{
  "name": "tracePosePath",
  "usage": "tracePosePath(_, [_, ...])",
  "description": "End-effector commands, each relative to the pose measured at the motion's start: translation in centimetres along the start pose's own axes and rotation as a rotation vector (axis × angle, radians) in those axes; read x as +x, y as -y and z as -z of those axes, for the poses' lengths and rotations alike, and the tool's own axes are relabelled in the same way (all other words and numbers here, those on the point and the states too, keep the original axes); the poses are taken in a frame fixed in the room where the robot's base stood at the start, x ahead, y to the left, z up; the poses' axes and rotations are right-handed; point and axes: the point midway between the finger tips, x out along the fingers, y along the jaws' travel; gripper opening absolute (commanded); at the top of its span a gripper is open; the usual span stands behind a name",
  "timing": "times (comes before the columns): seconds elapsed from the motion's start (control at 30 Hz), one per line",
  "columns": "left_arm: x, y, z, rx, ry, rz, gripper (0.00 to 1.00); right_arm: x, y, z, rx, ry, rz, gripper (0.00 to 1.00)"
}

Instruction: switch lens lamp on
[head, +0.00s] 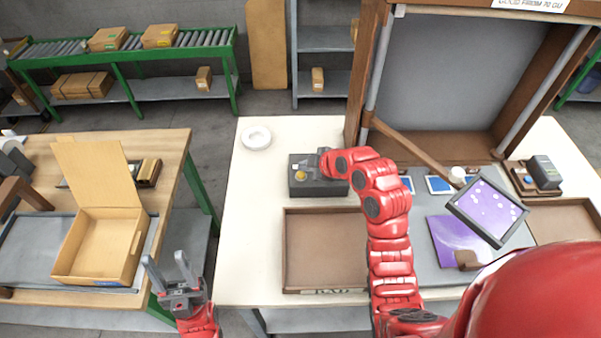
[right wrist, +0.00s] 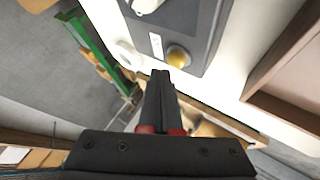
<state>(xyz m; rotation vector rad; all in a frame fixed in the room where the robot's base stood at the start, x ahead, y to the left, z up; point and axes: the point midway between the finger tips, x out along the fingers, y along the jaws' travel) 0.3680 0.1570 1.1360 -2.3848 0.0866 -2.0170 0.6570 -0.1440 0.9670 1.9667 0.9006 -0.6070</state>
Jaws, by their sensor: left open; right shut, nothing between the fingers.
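A dark grey control box (head: 303,188) with a yellow button (head: 300,176) stands on the white table. In the right wrist view the box (right wrist: 203,25) shows its yellow button (right wrist: 178,57), a white label strip and a pale part at the top edge. My right gripper (right wrist: 161,76) is shut and empty, its tips close to the button; contact cannot be told. In the head view its hand is over the box's right side. A dark-framed lens panel (head: 487,209) is tilted over a purple sheet (head: 455,240). My left gripper (head: 170,262) is open and empty, away from the box.
A brown tray (head: 325,287) lies in front of the box, and a white ring (head: 256,137) lies behind it. A brown wooden frame (head: 362,75) rises at the back. An open cardboard box (head: 97,265) is on the left bench. The white tabletop left of the control box is clear.

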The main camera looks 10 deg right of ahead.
Motion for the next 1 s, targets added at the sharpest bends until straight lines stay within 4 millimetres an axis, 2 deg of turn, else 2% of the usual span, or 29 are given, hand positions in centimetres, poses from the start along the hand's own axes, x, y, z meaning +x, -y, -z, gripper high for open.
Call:
tracePosePath(0.6, [0.0, 0.0, 0.0, 0.000, 0.000, 0.000, 0.50, -4.1, -3.0, 2.9, -0.001, 0.000, -0.003, 0.00])
tracePosePath(1.0, [0.0, 0.0, 0.0, 0.000, 0.000, 0.000, 0.50, -4.1, -3.0, 3.0, 0.000, 0.000, 0.000, 0.00])
